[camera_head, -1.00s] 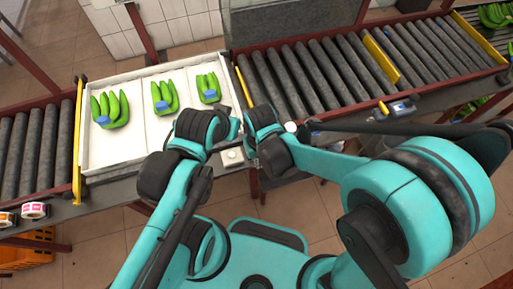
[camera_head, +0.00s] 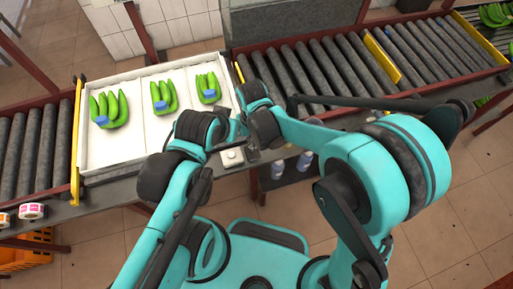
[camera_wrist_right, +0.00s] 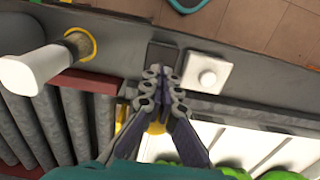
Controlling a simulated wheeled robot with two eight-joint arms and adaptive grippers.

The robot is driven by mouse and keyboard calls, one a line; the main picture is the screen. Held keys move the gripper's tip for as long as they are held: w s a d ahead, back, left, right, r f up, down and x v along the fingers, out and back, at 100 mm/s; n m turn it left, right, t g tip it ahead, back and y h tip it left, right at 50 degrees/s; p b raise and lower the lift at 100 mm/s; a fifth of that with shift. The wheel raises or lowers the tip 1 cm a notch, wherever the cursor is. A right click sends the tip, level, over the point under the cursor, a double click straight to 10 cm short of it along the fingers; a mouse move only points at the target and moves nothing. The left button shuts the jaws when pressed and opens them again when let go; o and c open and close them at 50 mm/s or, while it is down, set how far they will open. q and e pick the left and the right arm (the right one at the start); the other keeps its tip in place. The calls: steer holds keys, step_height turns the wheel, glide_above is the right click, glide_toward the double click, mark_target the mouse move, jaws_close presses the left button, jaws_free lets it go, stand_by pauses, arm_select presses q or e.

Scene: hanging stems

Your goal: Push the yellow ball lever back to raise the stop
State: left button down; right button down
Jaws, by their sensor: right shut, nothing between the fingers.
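The right gripper shows best in the right wrist view (camera_wrist_right: 161,78); its two fingers are together with nothing between them. A rounded yellow part (camera_wrist_right: 157,127), which looks like the lever's ball, shows behind the fingers, mostly covered by them. I cannot tell whether they touch it. In the head view my right wrist covers the place where the ball would be. A yellow stop bar (camera_head: 239,72) stands at the tray's right end, partly hidden. My left arm ends close beside the right wrist; its fingertips cannot be made out.
A white tray (camera_head: 135,77) holds several green banana bunches. Rollers lie on both sides of it (camera_head: 300,80). A box with a white button (camera_head: 231,156) sits on the front rail; it also shows in the wrist view (camera_wrist_right: 207,72).

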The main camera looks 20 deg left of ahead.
steer(key=shift+w+a, duration=0.4)
steer(key=shift+a, duration=0.25)
steer(key=shift+s+d, duration=0.4)
steer(key=shift+s, duration=0.2)
steer(key=shift+r, duration=0.15)
step_height(320, 180, up, 10)
steer(key=p, duration=0.6)
steer(key=shift+p, duration=0.35)
steer(key=shift+w, duration=0.1)
